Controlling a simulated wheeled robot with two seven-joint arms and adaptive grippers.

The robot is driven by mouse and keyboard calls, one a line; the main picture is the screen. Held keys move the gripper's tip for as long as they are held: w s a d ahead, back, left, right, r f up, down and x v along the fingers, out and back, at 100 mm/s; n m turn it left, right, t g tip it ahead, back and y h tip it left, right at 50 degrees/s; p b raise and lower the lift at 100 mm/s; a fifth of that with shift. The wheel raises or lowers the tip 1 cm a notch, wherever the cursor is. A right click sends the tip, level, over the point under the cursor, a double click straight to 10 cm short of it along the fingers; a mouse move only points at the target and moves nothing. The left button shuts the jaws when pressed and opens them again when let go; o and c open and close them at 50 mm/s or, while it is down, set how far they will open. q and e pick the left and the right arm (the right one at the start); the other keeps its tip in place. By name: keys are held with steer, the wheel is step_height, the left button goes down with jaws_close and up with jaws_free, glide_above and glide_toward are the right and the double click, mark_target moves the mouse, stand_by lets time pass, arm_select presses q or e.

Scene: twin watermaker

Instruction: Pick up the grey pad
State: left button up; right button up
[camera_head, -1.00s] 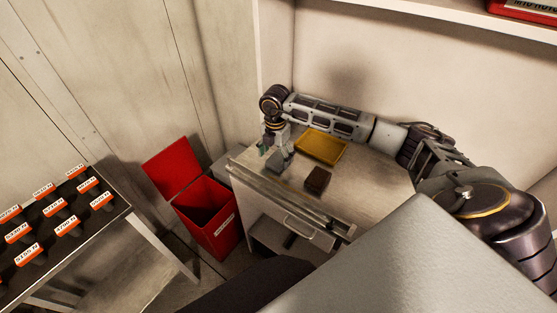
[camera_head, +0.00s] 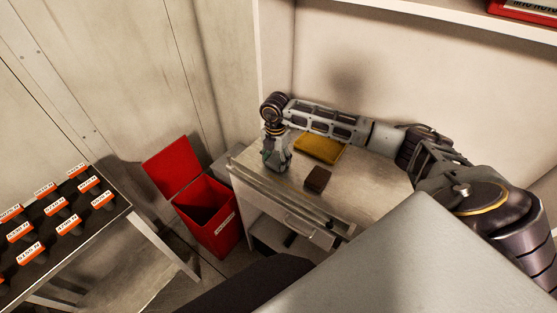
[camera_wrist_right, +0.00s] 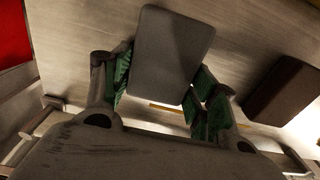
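The grey pad (camera_wrist_right: 172,45) lies flat on the worktop in the right wrist view, at top centre. My right gripper (camera_wrist_right: 163,85) is open, with green-lined fingers on either side of the pad's near part. The left finger is close to the pad's left edge and the right finger close to its right edge; I cannot tell whether either touches. In the head view my right gripper (camera_head: 276,163) points down at the worktop's left end and hides most or all of the pad. My left gripper is not in view.
A dark brown block (camera_head: 317,179) lies right of the gripper, also in the wrist view (camera_wrist_right: 286,93). A yellow tray (camera_head: 333,150) sits behind on the worktop (camera_head: 370,180). A red open bin (camera_head: 222,235) stands left, and a rack of orange-labelled items (camera_head: 60,215) farther left.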

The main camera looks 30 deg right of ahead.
mark_target(276, 160)
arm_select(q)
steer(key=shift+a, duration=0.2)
arm_select(e)
steer(key=c, duration=0.3)
steer(key=shift+r, duration=0.8)
step_height(276, 160, up, 7)
steer(key=shift+f+b, duration=0.1)
steer(key=shift+b, duration=0.45)
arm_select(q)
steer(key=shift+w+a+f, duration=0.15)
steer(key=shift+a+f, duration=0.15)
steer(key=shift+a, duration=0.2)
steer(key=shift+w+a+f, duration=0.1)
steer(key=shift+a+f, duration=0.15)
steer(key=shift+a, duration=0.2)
arm_select(e)
steer(key=shift+r, duration=0.8)
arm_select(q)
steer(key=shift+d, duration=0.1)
